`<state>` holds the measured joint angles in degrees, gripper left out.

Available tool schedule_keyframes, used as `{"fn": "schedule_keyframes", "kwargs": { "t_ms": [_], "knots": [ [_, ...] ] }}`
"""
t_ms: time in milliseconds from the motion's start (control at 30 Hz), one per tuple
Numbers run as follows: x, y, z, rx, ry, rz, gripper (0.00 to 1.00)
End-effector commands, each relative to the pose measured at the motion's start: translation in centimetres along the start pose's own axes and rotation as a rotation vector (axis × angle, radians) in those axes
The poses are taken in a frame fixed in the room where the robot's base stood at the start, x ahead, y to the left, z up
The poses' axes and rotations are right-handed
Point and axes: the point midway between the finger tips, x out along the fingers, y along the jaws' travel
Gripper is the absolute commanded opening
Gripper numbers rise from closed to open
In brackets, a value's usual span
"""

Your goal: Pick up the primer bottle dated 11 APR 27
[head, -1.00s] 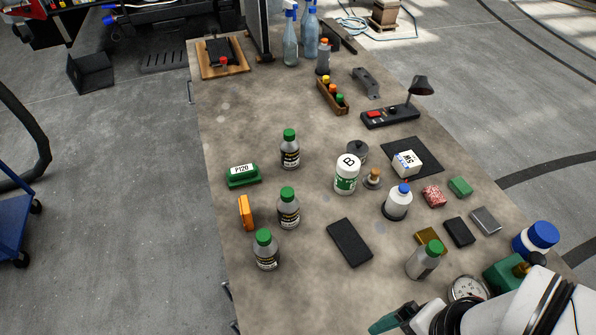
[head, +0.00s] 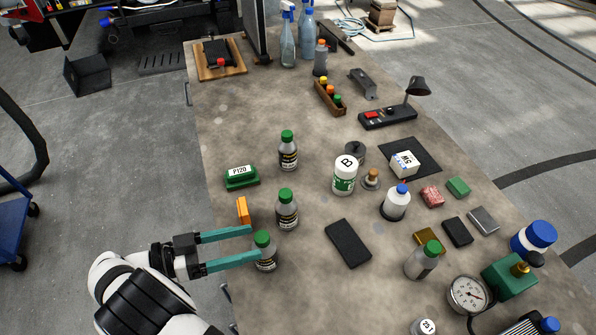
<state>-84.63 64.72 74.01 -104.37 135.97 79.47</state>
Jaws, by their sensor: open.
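Several bottles with green caps and dark printed labels stand upright on the bench: one nearest at front left (head: 266,261), one behind it (head: 287,218), one farther back (head: 288,158), and one at front right (head: 418,265) whose label faces away. The date print is too small to read, so I cannot tell which is dated 11 APR 27. My gripper (head: 255,243) is open and empty, reaching in from the left. Its teal fingertips are at the left side of the nearest bottle; the nearer finger overlaps that bottle's edge in the picture. I cannot tell whether they touch.
An orange block (head: 243,210) stands just behind my farther finger, with a green P120 block (head: 240,178) beyond. A dark flat slab (head: 348,243) lies right of the bottles. A white jar (head: 345,177) and blue-capped bottle (head: 396,205) stand centrally. The bench's left edge runs beneath my gripper.

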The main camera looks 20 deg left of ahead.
Motion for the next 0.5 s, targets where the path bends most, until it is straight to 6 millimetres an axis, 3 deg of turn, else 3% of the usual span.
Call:
{"fn": "schedule_keyframes", "kwargs": {
  "t_ms": [33, 100, 200, 267, 500],
  "knots": [
    [-2.8, -0.5, 2.3, 0.078, 0.081, -0.079, 0.74],
    [-5.5, -0.7, 4.4, 0.188, 0.154, -0.170, 0.74],
    [-6.8, -0.8, 5.8, 0.267, 0.196, -0.237, 0.74],
    [-6.1, -1.0, 5.6, 0.279, 0.203, -0.244, 0.74],
    [0.5, -2.4, 4.1, 0.275, 0.200, -0.240, 0.74]
  ]
}}
